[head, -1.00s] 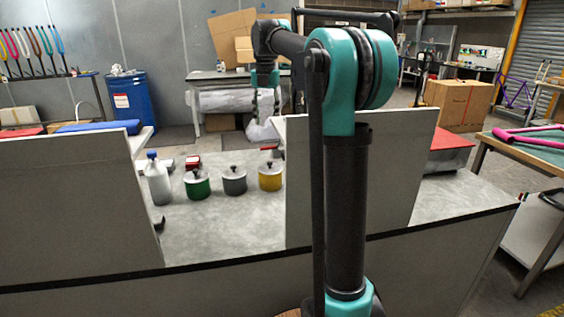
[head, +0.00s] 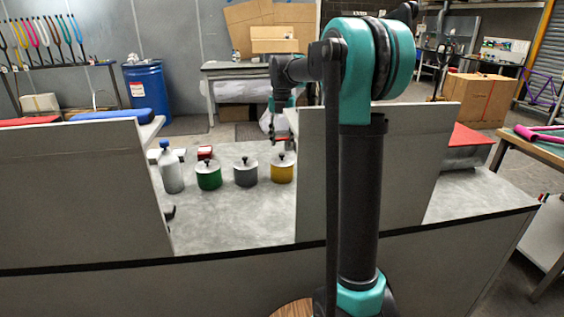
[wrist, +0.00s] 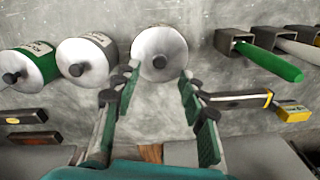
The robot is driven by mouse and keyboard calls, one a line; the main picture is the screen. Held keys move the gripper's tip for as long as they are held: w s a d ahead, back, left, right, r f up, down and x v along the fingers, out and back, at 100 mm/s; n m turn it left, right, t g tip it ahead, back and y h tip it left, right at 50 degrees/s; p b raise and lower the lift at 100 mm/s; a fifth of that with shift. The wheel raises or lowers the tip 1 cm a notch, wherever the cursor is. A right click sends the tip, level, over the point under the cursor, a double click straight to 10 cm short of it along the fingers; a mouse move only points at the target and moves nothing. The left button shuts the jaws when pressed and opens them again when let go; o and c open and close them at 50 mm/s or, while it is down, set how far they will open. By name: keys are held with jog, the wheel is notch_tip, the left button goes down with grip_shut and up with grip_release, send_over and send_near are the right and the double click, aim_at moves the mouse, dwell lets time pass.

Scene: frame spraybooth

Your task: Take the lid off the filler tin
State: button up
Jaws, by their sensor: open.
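Three lidded tins with dark knobs stand in a row on the grey bench: a green tin (head: 208,178), a grey tin (head: 245,173) and a yellow tin (head: 282,170). The wrist view shows the green tin (wrist: 28,65), the grey tin (wrist: 88,60) and the end tin's pale round lid (wrist: 160,45) with its knob. I cannot read which tin is the filler. My gripper (wrist: 158,82) is open and empty, its fingers spread at the near side of the end tin's lid. In the head view my gripper (head: 281,125) hangs above and behind the yellow tin. All the lids are on.
A white bottle (head: 172,170) stands left of the tins, a red item (head: 205,152) behind them. Upright panels (head: 75,190) flank the bench opening. The wrist view shows square holders, one with a green stick (wrist: 270,62), and a yellow-ended tool (wrist: 292,112) at right.

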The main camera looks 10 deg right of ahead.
aim_at(282, 154)
notch_tip(282, 154, down, 5)
jog(key=shift+s+r, duration=0.1)
jog(key=shift+s, duration=0.05)
jog(key=shift+c, duration=0.3)
grip_shut()
